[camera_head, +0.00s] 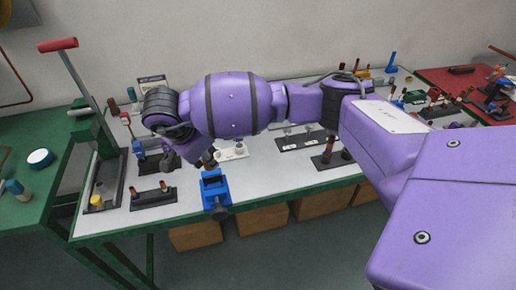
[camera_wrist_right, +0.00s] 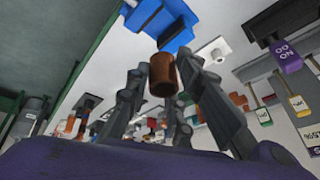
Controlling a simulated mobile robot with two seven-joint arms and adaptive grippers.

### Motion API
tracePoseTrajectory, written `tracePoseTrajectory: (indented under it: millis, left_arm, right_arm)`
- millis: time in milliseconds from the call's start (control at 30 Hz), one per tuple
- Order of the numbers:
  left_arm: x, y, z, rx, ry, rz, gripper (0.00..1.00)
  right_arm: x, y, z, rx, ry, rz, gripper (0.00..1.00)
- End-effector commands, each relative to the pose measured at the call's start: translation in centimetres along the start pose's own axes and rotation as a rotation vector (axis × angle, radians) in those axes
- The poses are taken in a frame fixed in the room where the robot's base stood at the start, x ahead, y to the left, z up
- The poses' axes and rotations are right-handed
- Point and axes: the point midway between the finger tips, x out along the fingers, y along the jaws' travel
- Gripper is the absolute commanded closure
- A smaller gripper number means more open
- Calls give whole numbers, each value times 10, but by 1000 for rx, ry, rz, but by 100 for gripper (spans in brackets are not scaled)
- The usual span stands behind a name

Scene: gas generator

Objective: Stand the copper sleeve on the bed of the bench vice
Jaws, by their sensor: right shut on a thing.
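The copper sleeve (camera_wrist_right: 162,76) is a short reddish-brown cylinder in the right wrist view. It sits between the two fingers of my right gripper (camera_wrist_right: 163,78), which is shut on it. The blue bench vice (camera_head: 214,186) stands at the front edge of the bench in the head view. It also shows just beyond the sleeve in the right wrist view (camera_wrist_right: 158,18). My right gripper is close beside the vice in the head view (camera_head: 205,160). My arm hides the sleeve there. I cannot tell whether the sleeve touches the vice. My left gripper is not in view.
A press with a red handle (camera_head: 57,44) stands left of the vice. A black stand with copper pieces (camera_head: 153,197) is nearer. More black racks (camera_head: 302,140) lie to the right. The grey bench top (camera_head: 262,180) is clear right of the vice.

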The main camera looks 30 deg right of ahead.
Motion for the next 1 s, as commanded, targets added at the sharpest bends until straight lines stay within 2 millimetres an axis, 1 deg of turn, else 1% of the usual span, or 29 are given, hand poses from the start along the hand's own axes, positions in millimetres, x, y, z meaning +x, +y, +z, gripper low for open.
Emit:
tracePoseTrajectory:
  millis: [133, 200, 533, 700, 1000]
  left_arm:
    - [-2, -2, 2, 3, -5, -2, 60]
    - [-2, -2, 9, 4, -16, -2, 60]
    - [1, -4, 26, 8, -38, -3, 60]
    - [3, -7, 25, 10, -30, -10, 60]
    - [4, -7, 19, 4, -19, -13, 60]
  right_arm:
    - [-3, -1, -2, 5, -5, 0, 98]
    - [1, 0, 1, 3, -7, 3, 98]
    - [30, 5, 12, 1, -9, 8, 98]
    - [40, 6, 16, 1, -8, 6, 98]
    - [41, 5, 16, 2, -7, 3, 98]
